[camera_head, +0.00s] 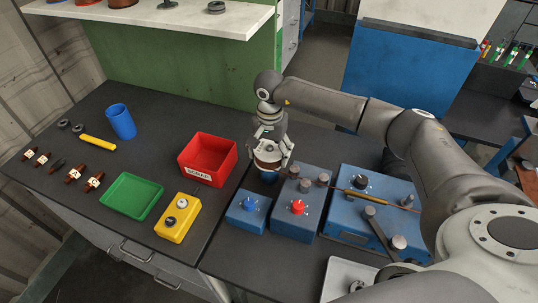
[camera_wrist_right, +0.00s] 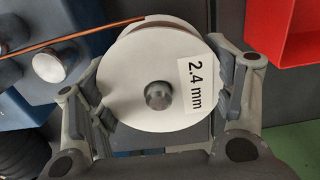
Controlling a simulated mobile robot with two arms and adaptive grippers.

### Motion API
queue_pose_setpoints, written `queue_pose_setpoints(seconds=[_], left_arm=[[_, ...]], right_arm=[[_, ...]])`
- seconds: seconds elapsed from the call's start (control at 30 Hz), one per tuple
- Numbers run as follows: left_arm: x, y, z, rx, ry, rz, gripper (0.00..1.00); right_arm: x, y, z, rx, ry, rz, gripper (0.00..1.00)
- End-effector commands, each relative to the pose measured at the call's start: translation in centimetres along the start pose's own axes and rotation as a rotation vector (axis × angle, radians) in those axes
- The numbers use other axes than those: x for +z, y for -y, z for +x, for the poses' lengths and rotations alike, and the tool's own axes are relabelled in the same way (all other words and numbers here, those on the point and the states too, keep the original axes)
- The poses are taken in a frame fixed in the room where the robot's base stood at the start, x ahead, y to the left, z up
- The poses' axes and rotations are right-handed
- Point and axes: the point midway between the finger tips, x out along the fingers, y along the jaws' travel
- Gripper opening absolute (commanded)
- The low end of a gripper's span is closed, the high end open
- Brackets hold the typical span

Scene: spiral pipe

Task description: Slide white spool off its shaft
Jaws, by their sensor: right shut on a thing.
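The white spool (camera_wrist_right: 140,80) faces my wrist camera, with a "2.4 mm" label on its round flange. A grey metal shaft end (camera_wrist_right: 158,95) shows at its centre, so the spool is around the shaft. Copper-coloured wire (camera_wrist_right: 75,37) runs from the spool's top edge to the left. My right gripper (camera_wrist_right: 165,95) has a finger on each side of the spool and is shut on it. In the head view my right gripper (camera_head: 268,158) comes down over the spool from above, hiding most of it. My left gripper is not in view.
Blue machine boxes (camera_head: 297,207) with knobs stand right of the spool. A red bin (camera_head: 208,158) is close on its left. A green tray (camera_head: 132,196), yellow button box (camera_head: 178,217) and blue cup (camera_head: 120,121) are farther left. Bare dark tabletop lies between them.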

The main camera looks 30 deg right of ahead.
Motion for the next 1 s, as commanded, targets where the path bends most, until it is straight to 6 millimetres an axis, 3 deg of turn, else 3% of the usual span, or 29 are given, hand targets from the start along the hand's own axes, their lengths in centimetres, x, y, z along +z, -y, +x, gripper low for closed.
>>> queue_pose_setpoints(seconds=[1.0], left_arm=[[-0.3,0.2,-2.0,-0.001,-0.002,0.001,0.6]], right_arm=[[-0.1,0.1,-4.0,-0.004,-0.002,0.0,0.51]])
